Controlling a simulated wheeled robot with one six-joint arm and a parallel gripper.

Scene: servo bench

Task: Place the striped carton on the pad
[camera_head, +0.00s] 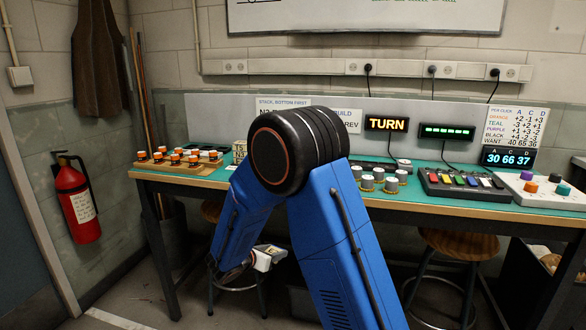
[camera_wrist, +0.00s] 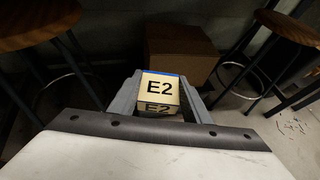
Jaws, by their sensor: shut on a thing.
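My gripper (camera_wrist: 160,98) is shut on a cream block (camera_wrist: 158,85) marked E2, with a blue strip along its far top edge. A grey finger lies on each side of the block. In the head view my gripper (camera_head: 266,257) hangs below the bench top, in front of the bench, partly behind my blue arm. I cannot make out a carton with clear stripes, nor tell which surface is the pad. A small cream labelled block (camera_head: 240,151) stands on the bench near the wooden rack, partly hidden by my arm.
The bench (camera_head: 440,209) holds a wooden rack (camera_head: 180,170) of orange-topped pieces, several grey knobs (camera_head: 379,174), a coloured-button panel (camera_head: 465,184) and a white knob box (camera_head: 535,188). Stools (camera_head: 456,243) stand beneath. A brown box (camera_wrist: 185,52) lies beyond my gripper in the wrist view.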

